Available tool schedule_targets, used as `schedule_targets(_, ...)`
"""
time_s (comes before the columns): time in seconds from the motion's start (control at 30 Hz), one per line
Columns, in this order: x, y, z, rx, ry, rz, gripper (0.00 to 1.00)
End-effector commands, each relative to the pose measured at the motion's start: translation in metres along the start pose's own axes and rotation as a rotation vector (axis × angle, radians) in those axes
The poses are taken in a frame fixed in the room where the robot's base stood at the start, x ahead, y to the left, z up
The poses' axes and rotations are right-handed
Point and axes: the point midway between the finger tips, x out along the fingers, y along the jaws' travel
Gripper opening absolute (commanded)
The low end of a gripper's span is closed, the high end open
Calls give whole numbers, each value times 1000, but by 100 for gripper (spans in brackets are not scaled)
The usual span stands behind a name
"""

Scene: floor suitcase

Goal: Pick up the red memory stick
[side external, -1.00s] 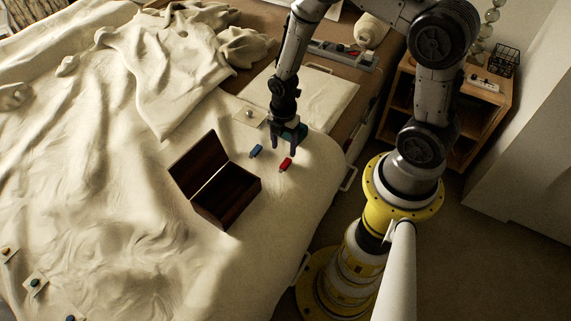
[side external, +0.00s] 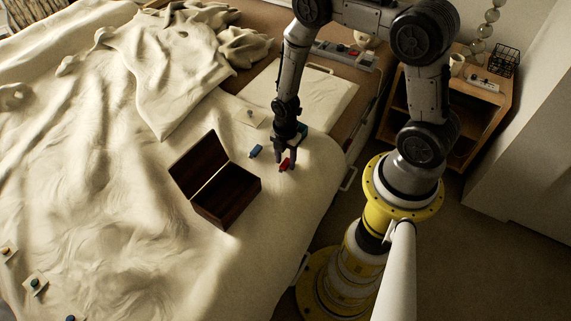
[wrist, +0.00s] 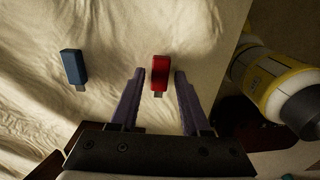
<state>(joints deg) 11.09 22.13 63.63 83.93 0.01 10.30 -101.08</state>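The red memory stick (wrist: 160,72) lies on the pale bedding, its metal plug end pointing toward my gripper in the wrist view. It also shows in the side external view (side external: 284,166), partly covered by the fingers. My gripper (wrist: 158,76) is open, with one finger on each side of the stick and a gap visible on both sides. In the side external view my gripper (side external: 286,163) points down right at the stick. I cannot tell how far above the bedding the fingertips are.
A blue memory stick (wrist: 74,66) lies to the left of the red one, also in the side external view (side external: 256,151). An open dark wooden box (side external: 240,205) stands to the left on the bedding (side external: 130,240). A wooden shelf unit (side external: 487,100) stands at the right.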

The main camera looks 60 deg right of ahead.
Motion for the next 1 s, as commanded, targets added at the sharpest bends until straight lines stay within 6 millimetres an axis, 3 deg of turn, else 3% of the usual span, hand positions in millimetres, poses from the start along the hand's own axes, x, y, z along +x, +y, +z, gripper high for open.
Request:
schedule_targets(0.03, 0, 0, 0, 0, 0, 0, 36)
schedule_targets(0.23, 0, 0, 0, 0, 0, 0, 0)
schedule_targets(0.73, -5, 0, 0, 0, 0, 1, 0)
schedule_targets(0.93, -31, 2, 0, 0, -1, 5, 0)
schedule_targets(1.0, -42, -8, -2, 0, 0, 1, 0)
